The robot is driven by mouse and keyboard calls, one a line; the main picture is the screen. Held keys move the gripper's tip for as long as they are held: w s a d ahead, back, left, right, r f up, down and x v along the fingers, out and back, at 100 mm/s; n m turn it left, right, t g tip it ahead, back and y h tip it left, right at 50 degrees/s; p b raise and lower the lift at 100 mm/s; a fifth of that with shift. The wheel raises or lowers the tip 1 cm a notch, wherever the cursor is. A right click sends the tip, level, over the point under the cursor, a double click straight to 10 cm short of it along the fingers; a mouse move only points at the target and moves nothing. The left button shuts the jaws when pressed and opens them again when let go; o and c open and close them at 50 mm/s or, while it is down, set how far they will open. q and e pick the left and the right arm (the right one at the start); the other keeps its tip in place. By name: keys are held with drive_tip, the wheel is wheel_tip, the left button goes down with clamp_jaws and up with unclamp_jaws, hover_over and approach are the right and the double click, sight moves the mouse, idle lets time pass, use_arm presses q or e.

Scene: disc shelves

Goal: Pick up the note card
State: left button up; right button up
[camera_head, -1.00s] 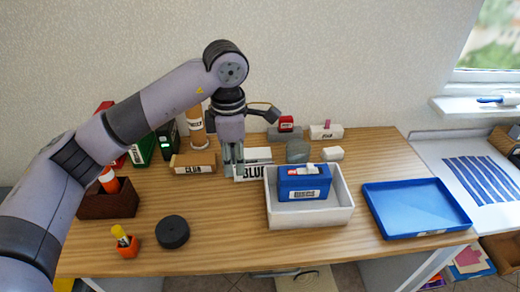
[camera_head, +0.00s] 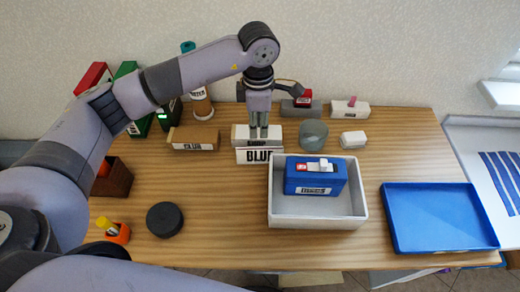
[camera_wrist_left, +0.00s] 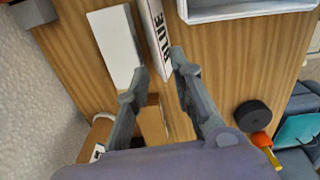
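The note card (camera_head: 258,156) is white with large dark "BLUE" lettering and sits in front of a white block (camera_head: 241,132) at the back middle of the table. It also shows in the left wrist view (camera_wrist_left: 157,40), its lettered face turned toward the right. My left gripper (camera_head: 258,134) points down just above and behind the card. In the left wrist view its two fingers (camera_wrist_left: 156,66) are apart, with the card's near end between their tips in the picture. Whether they touch it cannot be told. My right gripper is not in view.
A white tray (camera_head: 356,213) holding a blue box (camera_head: 315,180) stands right of the card. A cardboard box (camera_head: 193,139) is at left, a grey cup (camera_head: 313,134) at right. A blue tray (camera_head: 438,217) lies farther right. The front left holds a black disc (camera_head: 164,219).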

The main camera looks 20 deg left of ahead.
sight(259, 149)
use_arm(q)
wheel_tip(259, 149, down, 4)
drive_tip(key=shift+r+p, duration=0.1)
drive_tip(key=shift+p, duration=0.25)
drive_tip(key=shift+w+f+p, duration=0.1)
drive_tip(key=shift+f+p, duration=0.2)
drive_tip(key=shift+f, duration=0.05)
wheel_tip(259, 149, down, 4)
drive_tip(key=shift+w+d+r+p, duration=0.1)
drive_tip(key=shift+w+r+p, duration=0.05)
drive_tip(key=shift+p, duration=0.6)
drive_tip(key=shift+f, duration=0.45)
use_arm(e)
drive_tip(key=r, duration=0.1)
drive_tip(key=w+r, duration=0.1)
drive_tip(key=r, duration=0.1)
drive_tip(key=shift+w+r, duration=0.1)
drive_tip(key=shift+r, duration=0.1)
use_arm(q)
clamp_jaws()
